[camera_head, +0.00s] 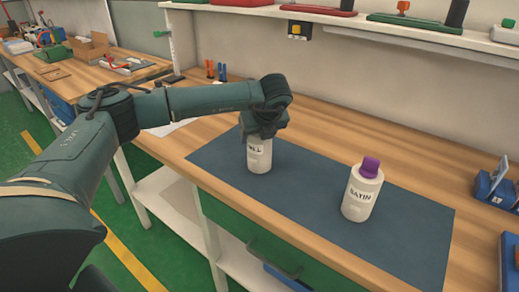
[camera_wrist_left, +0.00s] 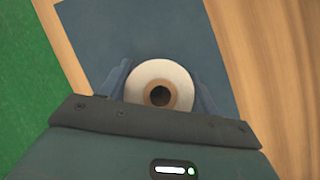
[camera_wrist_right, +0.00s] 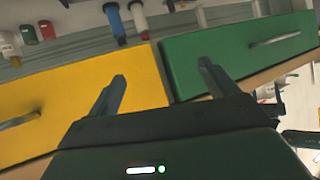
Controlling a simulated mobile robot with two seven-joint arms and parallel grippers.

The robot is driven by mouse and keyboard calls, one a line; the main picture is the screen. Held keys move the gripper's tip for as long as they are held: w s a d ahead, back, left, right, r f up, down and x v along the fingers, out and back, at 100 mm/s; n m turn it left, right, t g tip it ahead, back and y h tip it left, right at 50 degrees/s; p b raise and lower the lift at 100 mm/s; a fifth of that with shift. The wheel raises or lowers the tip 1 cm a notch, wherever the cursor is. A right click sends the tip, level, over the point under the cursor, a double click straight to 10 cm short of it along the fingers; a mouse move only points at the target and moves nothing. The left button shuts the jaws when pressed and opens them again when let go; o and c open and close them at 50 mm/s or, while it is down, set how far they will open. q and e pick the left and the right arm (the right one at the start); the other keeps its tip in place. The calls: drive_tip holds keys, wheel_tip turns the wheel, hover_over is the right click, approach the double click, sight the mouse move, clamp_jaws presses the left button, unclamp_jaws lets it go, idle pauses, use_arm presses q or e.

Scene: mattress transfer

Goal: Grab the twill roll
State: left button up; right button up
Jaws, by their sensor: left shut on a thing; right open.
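The twill roll (camera_head: 259,156) is a white upright roll with dark lettering, partly hidden at its top by my left gripper (camera_head: 262,138). It stands at the left part of the dark blue mat (camera_head: 310,217). In the left wrist view the roll (camera_wrist_left: 180,78) shows from above, with a brown core, between the two fingers of my left gripper (camera_wrist_left: 160,92), which is shut on it. The satin roll (camera_head: 362,198) stands upright to the right with a purple piece in its top. My right gripper (camera_wrist_right: 167,88) is open and empty, away from the mat.
The wooden workbench (camera_head: 320,118) carries the mat. A white shelf (camera_head: 400,38) runs above its back. Blue holders (camera_head: 497,188) stand at the right. The right wrist view shows a yellow drawer (camera_wrist_right: 60,100) and a green drawer (camera_wrist_right: 240,55). The mat between the rolls is clear.

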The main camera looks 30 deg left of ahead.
use_arm(q)
drive_tip(key=c, duration=0.5)
